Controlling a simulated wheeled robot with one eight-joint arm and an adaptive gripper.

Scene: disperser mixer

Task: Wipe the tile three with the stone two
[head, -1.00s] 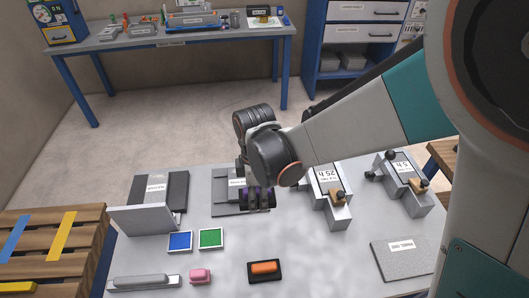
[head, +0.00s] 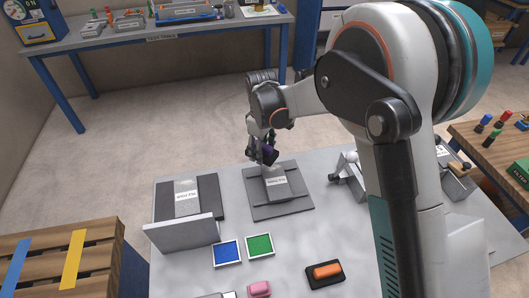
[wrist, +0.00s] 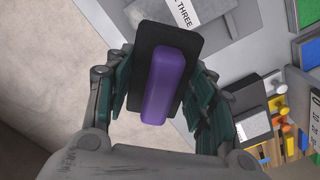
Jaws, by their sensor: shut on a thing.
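My gripper (head: 264,152) is shut on a purple stone with a black base (head: 270,155). The stone also shows between the fingers in the wrist view (wrist: 162,88); no number is readable on it. In the head view the gripper and stone are by the far edge of a grey tile (head: 277,188) on a darker grey slab (head: 292,208). The wrist view shows part of that tile (wrist: 205,12), with "THREE" on its label, beyond the stone's far end. Whether the stone touches the tile I cannot tell.
A second labelled tile (head: 187,200) lies on a dark slab to the left, behind a grey upright panel (head: 182,232). Blue (head: 227,253) and green (head: 260,245) pads, a pink block (head: 259,289) and an orange block on black (head: 326,271) sit nearer. Metal fixtures (head: 347,172) stand right.

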